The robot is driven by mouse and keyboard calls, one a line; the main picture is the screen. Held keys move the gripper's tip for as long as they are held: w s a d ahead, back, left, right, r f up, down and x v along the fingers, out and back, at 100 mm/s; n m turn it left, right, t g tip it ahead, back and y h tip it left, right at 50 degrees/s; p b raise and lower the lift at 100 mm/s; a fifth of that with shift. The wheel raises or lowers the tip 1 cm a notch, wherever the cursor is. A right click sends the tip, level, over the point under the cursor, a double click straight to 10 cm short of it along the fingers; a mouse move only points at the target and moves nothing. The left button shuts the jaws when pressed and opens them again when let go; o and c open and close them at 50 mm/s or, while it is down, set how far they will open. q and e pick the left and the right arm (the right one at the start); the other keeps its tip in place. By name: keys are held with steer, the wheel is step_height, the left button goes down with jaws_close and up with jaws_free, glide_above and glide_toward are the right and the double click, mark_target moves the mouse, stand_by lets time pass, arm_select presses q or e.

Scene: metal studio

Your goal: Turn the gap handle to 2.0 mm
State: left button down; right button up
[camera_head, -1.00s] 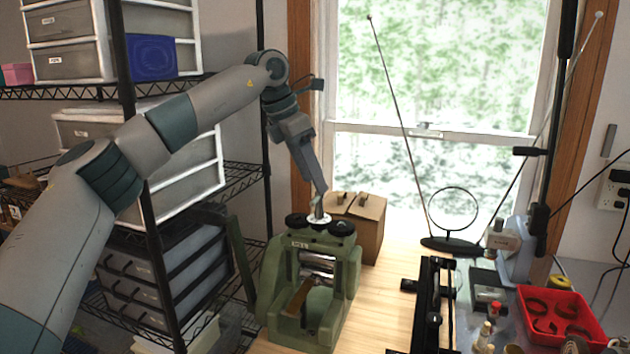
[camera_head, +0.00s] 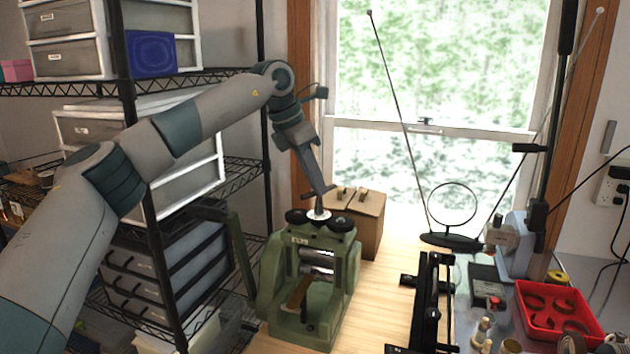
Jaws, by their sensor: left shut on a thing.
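A green rolling mill (camera_head: 347,262) stands on the wooden bench. Its top carries dark round knobs and a white dial (camera_head: 319,215) with the gap handle (camera_head: 319,204) at its middle. My left gripper (camera_head: 319,195) reaches down from above and is shut on the gap handle. The dial's marks are too small to read. The mill's rollers (camera_head: 317,257) show in its front opening, with a brown strip (camera_head: 298,293) below. My right gripper is not in view.
A cardboard box (camera_head: 369,222) stands just behind the mill. Black wire shelving (camera_head: 140,170) with drawers is at the left. A black rail device (camera_head: 431,300) and a red tray (camera_head: 551,335) are to the right. Bare wood (camera_head: 385,290) lies between mill and rail.

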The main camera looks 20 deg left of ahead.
arm_select(q)
steer(key=shift+f, duration=0.15)
steer(key=shift+m+g+p, duration=0.3)
steer(key=shift+m+p, duration=0.4)
steer(key=shift+p, duration=0.4)
steer(key=m+g+p, duration=0.1)
steer(key=m+p, duration=0.1)
steer(key=p, duration=0.1)
steer(key=m+g+p, duration=0.1)
steer(key=m+p, duration=0.2)
steer(key=m+h+p, duration=0.1)
steer(key=m+p, duration=0.1)
steer(key=p, duration=0.1)
steer(key=shift+w+a+g, duration=0.15)
steer(key=shift+w+g, duration=0.15)
steer(key=shift+g, duration=0.1)
steer(key=shift+w+m+g+p, duration=0.1)
steer(key=shift+m+g+p, duration=0.3)
steer(key=shift+m+p, duration=0.75)
steer(key=shift+f+m+p, duration=0.1)
steer(key=shift+m+p, duration=0.25)
steer(key=shift+m, duration=0.1)
steer(key=shift+f, duration=0.1)
steer(key=c, duration=1.3)
jaws_free()
steer(key=shift+c, duration=0.2)
steer(key=shift+w, duration=0.15)
